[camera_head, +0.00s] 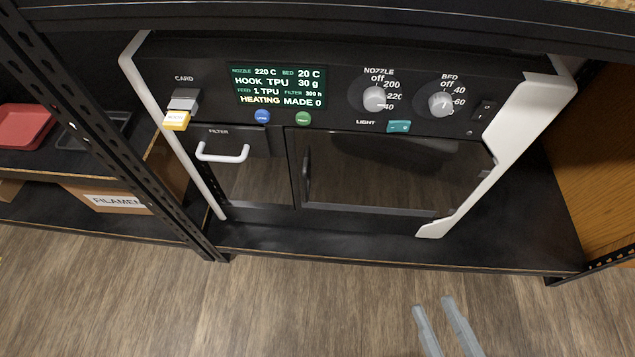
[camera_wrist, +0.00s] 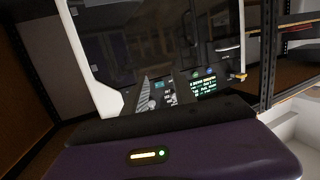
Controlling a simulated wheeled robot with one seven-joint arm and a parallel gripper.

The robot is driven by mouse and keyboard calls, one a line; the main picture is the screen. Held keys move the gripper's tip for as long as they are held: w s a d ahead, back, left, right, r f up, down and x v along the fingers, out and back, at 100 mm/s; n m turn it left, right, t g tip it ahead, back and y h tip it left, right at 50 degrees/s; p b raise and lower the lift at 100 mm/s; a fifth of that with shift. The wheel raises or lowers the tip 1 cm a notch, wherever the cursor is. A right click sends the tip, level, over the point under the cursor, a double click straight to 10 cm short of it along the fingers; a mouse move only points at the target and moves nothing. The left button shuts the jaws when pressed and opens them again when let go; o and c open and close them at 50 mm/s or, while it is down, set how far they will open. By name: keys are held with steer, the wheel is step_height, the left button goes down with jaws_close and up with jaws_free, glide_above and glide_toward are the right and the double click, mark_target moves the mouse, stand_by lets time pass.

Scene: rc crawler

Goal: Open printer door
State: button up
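The printer (camera_head: 340,60) is a black machine with white side frames on a shelf. Its wide dark glossy door (camera_head: 390,170) is shut, at the lower right of its front. A dark vertical door handle (camera_head: 307,165) sits at the door's left edge. My gripper (camera_head: 434,304) is in front of the printer, low in the head view, with two grey fingers apart and nothing between them. It is clear of the handle. In the wrist view the printer appears upside down, with its dark door (camera_wrist: 135,45) beyond the fingers.
A filter drawer with a white handle (camera_head: 222,152) is left of the door. Above are the lit display (camera_head: 278,88), two knobs and a yellow-tipped card (camera_head: 177,120). A metal shelf post (camera_head: 100,125) stands at left, a wooden panel (camera_head: 600,150) at right. The floor in front is clear.

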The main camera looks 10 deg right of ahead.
mark_target(306, 184)
steer(key=shift+w+a+f+n+t+y+p, duration=0.15)
steer(key=shift+w+a+f+n+y, duration=0.6)
steer(key=shift+w+a, duration=2.85)
steer(key=shift+w+a+f+n+t+y+p, duration=0.2)
steer(key=shift+w+a+f+y, duration=0.95)
steer(key=shift+w, duration=4.85)
steer(key=shift+w+a+f+n+t+y+p, duration=0.15)
steer(key=shift+w+a+f+n+y, duration=0.4)
steer(key=shift+w+a+f, duration=2.85)
steer(key=w+r, duration=0.1)
steer(key=d+r, duration=0.1)
steer(key=w+d+r, duration=0.1)
steer(key=r, duration=0.1)
steer(key=shift+w, duration=0.35)
jaws_close()
